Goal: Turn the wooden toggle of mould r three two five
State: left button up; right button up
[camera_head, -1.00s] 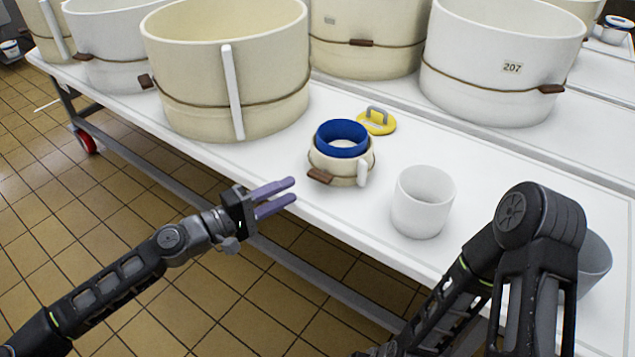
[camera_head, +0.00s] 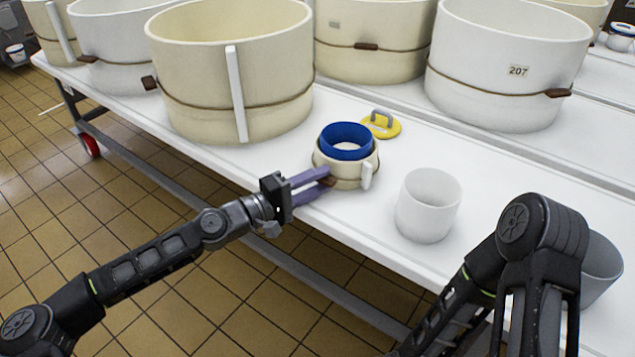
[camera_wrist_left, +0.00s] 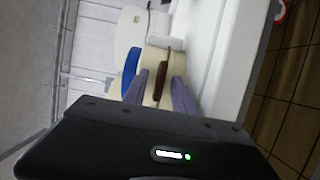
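The small cream mould (camera_head: 352,174) stands on the white table, with a blue ring (camera_head: 347,153) in its top and a pale handle on its right side. I can read no number on it. Its brown wooden toggle (camera_head: 328,181) sits on the near left side, partly hidden by my left gripper (camera_head: 322,182). In the left wrist view the toggle (camera_wrist_left: 161,80) lies between the two purple fingers (camera_wrist_left: 160,92), with gaps beside it. The left gripper is open around it. My right arm shows at the right, but its gripper is out of view.
A white cup (camera_head: 428,208) stands right of the mould. A yellow lid with a grey handle (camera_head: 381,126) lies behind it. A large cream vat (camera_head: 195,115) stands left, and a white vat marked 207 (camera_head: 500,100) behind right. The table's front edge runs under my left wrist.

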pick_arm(q)
jog(key=shift+c, duration=0.4)
grip_shut()
